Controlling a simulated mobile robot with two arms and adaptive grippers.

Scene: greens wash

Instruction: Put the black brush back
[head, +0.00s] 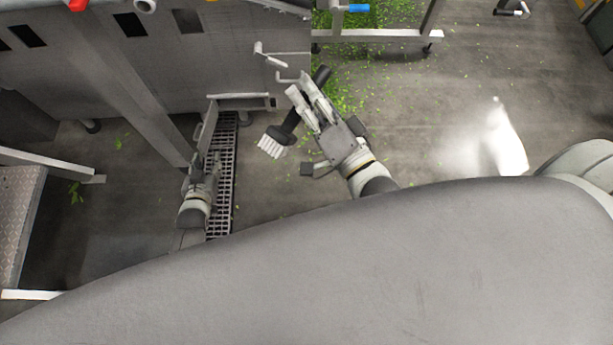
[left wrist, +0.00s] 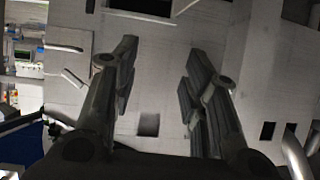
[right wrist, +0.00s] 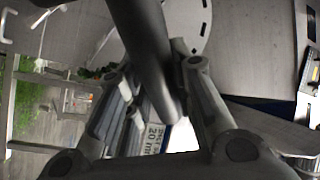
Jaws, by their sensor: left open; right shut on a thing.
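The black brush (head: 290,124) has a dark handle and a head with white bristles (head: 270,148). My right gripper (head: 304,104) is shut on the brush and holds it tilted, bristles toward the lower left, in front of the grey machine. In the right wrist view the dark handle (right wrist: 146,45) crosses between the fingers. Two pale pegs stick out from the machine wall, an upper one (head: 268,54) and a lower one (head: 290,79) close to the brush handle. My left gripper (head: 207,130) is open and empty, facing the wall in the left wrist view (left wrist: 158,75).
The grey machine (head: 200,75) fills the upper left, with a slanted leg. A floor drain grate (head: 222,190) runs below my left arm. Green leaf scraps (head: 345,95) litter the floor beside a wheeled frame (head: 385,36). The floor to the right is open.

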